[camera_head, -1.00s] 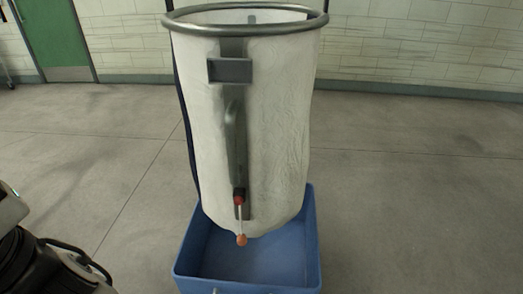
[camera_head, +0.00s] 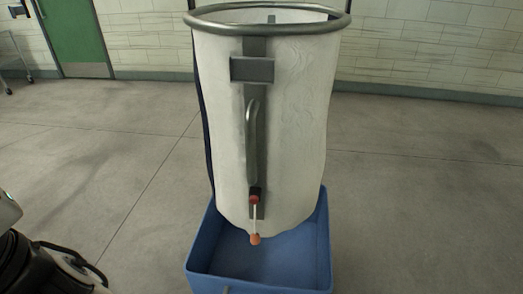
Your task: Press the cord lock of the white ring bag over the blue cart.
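The white ring bag (camera_head: 295,130) hangs upright from a grey metal ring (camera_head: 335,23), its lower end over the blue cart (camera_head: 200,258). A grey strap with a rectangular plate (camera_head: 252,69) and a curved handle (camera_head: 251,130) runs down its front. Low on the strap sits a dark cord lock with a red part (camera_head: 254,198). A pale cord hangs from it to an orange end piece (camera_head: 255,239) above the cart's open inside. My gripper is not in view; part of my arm shows at the lower left, apart from the bag.
A green door (camera_head: 72,32) and a pale block wall (camera_head: 430,45) stand behind. Part of a wheeled metal frame (camera_head: 5,60) shows at the far left.

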